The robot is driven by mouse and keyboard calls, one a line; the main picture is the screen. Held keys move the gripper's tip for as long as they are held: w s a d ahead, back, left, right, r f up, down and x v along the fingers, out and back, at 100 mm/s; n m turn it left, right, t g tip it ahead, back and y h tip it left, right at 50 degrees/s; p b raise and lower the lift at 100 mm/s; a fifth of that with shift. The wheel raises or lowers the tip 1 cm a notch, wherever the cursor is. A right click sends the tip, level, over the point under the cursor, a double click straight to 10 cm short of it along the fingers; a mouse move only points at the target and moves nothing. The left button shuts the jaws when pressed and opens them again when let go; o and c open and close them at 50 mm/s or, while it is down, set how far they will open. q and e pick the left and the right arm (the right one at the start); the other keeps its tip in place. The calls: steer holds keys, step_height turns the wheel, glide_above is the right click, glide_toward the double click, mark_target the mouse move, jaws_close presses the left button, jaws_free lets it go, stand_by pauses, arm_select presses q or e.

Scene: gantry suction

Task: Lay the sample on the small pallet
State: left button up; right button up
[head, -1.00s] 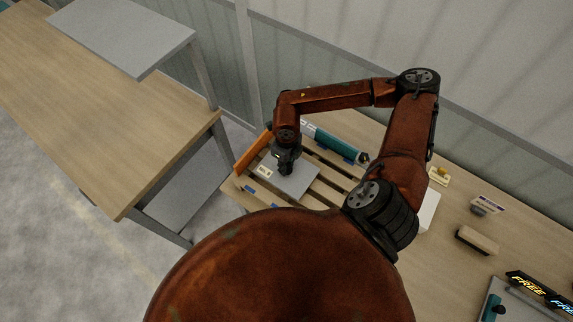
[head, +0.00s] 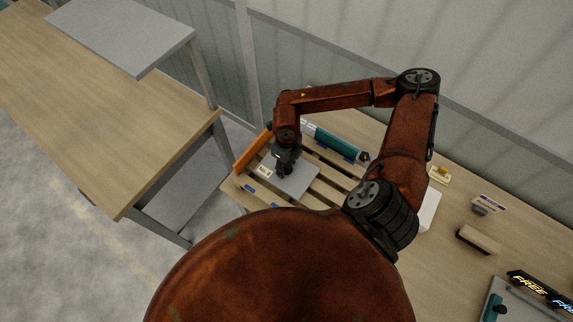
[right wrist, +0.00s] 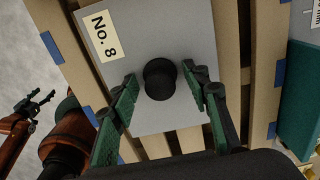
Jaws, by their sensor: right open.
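The sample is a flat grey plate (head: 294,180) with a "No. 8" label and a black knob (right wrist: 160,78). It lies flat on the small wooden pallet (head: 334,176), across its slats. In the right wrist view the plate (right wrist: 190,35) fills the middle. My right gripper (head: 285,171) is over the plate at the knob. Its green-padded fingers (right wrist: 168,100) stand apart on both sides of the knob, with gaps visible. A rust-red arm with a dark gripper (right wrist: 30,103), apparently my left, shows at the wrist view's left edge; its jaw state is unclear.
An orange bar (head: 252,152) lines the pallet's left side and a teal cylinder (head: 335,144) lies at its back. A brush-like block (head: 478,240) and small items lie on the table to the right. Another table (head: 110,130) with a raised grey shelf stands left, across a gap.

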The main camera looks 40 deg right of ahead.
step_height(320, 180, up, 12)
stand_by(0.5)
